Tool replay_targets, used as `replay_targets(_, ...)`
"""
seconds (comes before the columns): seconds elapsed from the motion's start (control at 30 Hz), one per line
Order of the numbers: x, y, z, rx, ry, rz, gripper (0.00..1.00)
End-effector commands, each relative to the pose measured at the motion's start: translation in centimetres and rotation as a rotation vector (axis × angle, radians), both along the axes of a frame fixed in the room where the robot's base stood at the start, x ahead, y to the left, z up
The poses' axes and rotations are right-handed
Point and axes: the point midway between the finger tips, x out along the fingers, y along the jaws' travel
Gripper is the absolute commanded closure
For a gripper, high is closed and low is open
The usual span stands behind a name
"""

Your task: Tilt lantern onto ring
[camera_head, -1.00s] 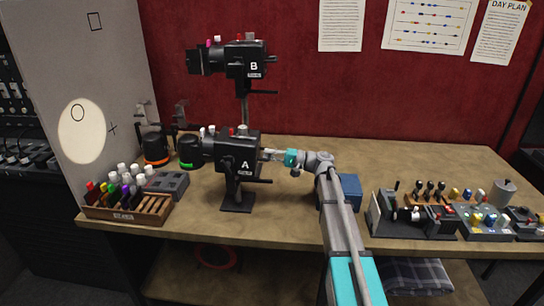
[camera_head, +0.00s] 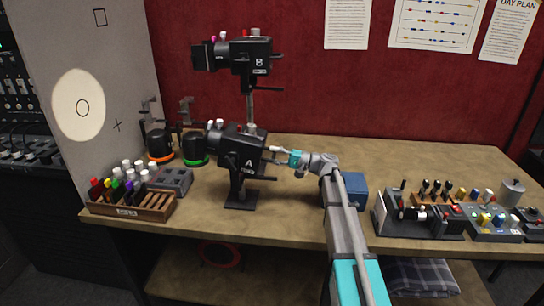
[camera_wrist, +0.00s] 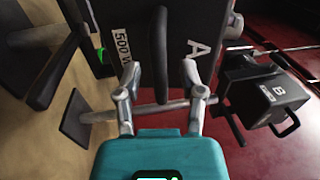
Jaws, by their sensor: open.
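My gripper (camera_wrist: 160,72) is at the rear of lantern A. In the wrist view, its open fingers stand on either side of the lantern's dark rear handle (camera_wrist: 158,50); contact is unclear.
A blue box (camera_head: 350,190) is close to my arm. A square and a cross are also drawn on the panel.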

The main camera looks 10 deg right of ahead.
Motion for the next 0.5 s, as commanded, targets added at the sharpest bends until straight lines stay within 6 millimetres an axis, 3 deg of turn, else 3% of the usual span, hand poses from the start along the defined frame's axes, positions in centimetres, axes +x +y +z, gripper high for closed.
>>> replay_targets(0.27, 0.0, -0.7, 0.0, -0.014, 0.009, -0.018, 0.49)
replay_targets(0.5, -0.3, -3.5, -1.1, -0.126, 0.071, -0.103, 0.49)
